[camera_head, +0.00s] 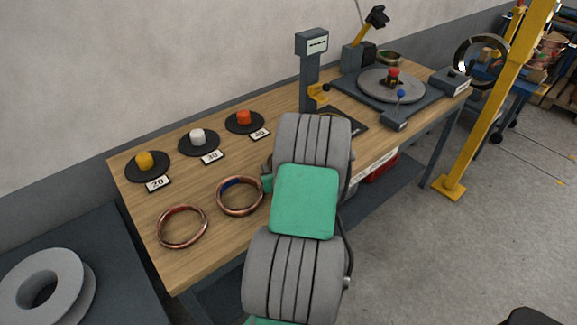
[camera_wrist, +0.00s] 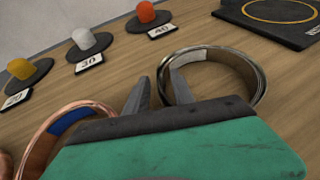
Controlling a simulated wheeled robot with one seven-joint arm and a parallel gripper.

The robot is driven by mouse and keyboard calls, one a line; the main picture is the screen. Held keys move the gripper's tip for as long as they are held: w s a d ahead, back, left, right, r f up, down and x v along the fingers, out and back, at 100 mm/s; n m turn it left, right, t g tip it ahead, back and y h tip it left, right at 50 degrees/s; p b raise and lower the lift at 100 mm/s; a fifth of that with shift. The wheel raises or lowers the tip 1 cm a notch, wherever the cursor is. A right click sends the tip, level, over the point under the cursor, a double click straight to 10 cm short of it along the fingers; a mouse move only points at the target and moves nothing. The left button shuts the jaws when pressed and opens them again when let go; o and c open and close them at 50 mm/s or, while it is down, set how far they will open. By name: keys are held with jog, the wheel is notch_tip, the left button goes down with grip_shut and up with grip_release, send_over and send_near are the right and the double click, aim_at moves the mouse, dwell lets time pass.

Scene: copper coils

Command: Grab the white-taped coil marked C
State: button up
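In the wrist view a dull grey-brown coil (camera_wrist: 254,75) lies on the wooden bench, with a pale patch on its inner far wall that may be white tape. No letter C is readable. My gripper (camera_wrist: 157,85) is open, with its two fingers apart at the coil's left side. The coil's left rim shows between the fingertips; I cannot tell whether they touch it. In the head view my arm hides this coil and most of the gripper. A copper coil with blue tape (camera_head: 240,196) lies to the left, and a reddish copper coil (camera_head: 181,227) farther left.
Black discs with yellow (camera_head: 145,160), white (camera_head: 197,136) and orange (camera_head: 244,117) pegs stand along the back, with cards 20, 30 and 40. A grey post (camera_head: 309,80) and a turntable (camera_head: 390,84) stand farther right. A yellow column (camera_head: 497,100) is beyond the bench.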

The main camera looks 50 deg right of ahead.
jog(key=shift+c, duration=0.4)
grip_shut()
jog(key=shift+a+f, duration=0.1)
jog(key=shift+f, duration=0.05)
dwell(0.7)
